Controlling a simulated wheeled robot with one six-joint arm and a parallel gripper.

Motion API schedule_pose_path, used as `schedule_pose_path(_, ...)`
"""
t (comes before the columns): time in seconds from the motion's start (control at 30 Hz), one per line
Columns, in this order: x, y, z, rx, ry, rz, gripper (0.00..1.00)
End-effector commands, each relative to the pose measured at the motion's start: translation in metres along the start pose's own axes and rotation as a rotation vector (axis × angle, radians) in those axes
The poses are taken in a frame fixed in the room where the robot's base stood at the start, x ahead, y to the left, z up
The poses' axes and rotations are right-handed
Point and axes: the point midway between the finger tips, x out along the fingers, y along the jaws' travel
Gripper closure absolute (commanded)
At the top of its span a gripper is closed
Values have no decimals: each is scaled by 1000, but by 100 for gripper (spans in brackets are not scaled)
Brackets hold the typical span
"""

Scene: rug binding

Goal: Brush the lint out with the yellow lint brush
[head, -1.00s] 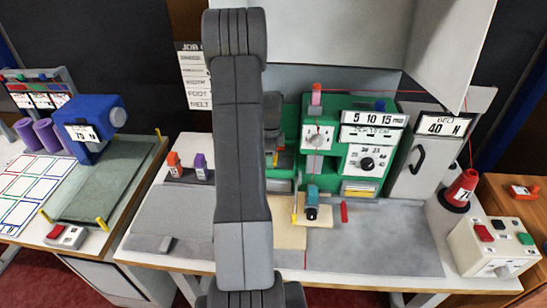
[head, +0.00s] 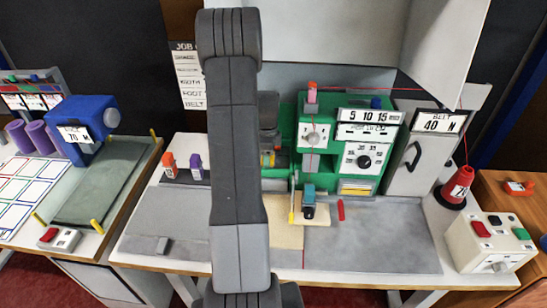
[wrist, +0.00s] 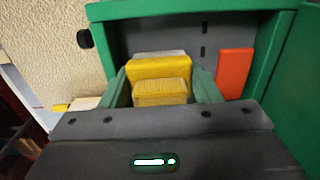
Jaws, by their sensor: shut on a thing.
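My gripper (wrist: 160,72) shows in the wrist view with its green fingers closed on the yellow lint brush (wrist: 158,68). A tan ribbed block, part of the brush or against it, sits between the fingers. The brush is in front of a dark recess (wrist: 180,36) framed in green. A pale grey patch (wrist: 160,54) shows just beyond the brush; I cannot tell whether it is lint. In the head view my arm hides most of the gripper, which is at the left part of the green machine (head: 340,150). Whether the brush touches the recess is unclear.
A red block (wrist: 235,73) stands at the recess's right side, close to the right finger. The grey mat (head: 370,240) at front right is mostly clear.

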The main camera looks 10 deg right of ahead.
Motion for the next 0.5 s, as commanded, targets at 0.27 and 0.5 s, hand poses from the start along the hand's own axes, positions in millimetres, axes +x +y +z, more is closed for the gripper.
schedule_pose_path(0.27, -1, 0, 13, -1, 0, -1, 62)
schedule_pose_path(0.5, -2, 0, -5, 1, 0, -2, 62)
